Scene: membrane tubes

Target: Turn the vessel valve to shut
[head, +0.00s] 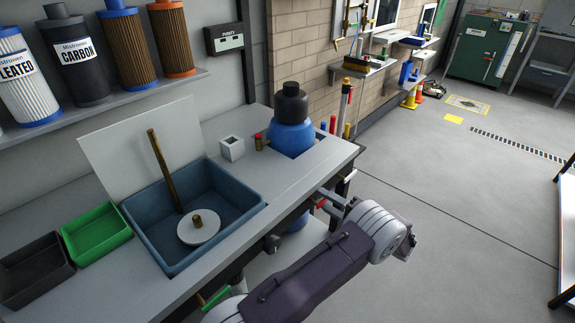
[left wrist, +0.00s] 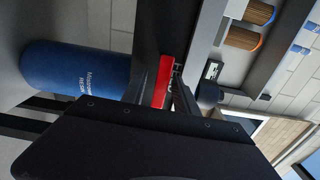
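The blue vessel with a black top (head: 292,135) stands through the counter, its lower part showing beneath. In the left wrist view a blue tank (left wrist: 75,72) with white lettering shows at left. A red handle (left wrist: 163,80) with dark lettering lies close before my left gripper. A small red part (head: 320,202) shows under the counter's front edge, at the tips of my left gripper (head: 329,203). The fingers are partly hidden, and I cannot tell whether they are apart or closed on the red handle. My right gripper is not in view.
The counter (head: 270,190) holds a blue basin (head: 161,249), a green tray (head: 96,234) and a dark tray (head: 35,268). A green handle (head: 216,297) shows below its front edge. Filters stand on a shelf (head: 180,87). The floor (head: 460,200) at right is open.

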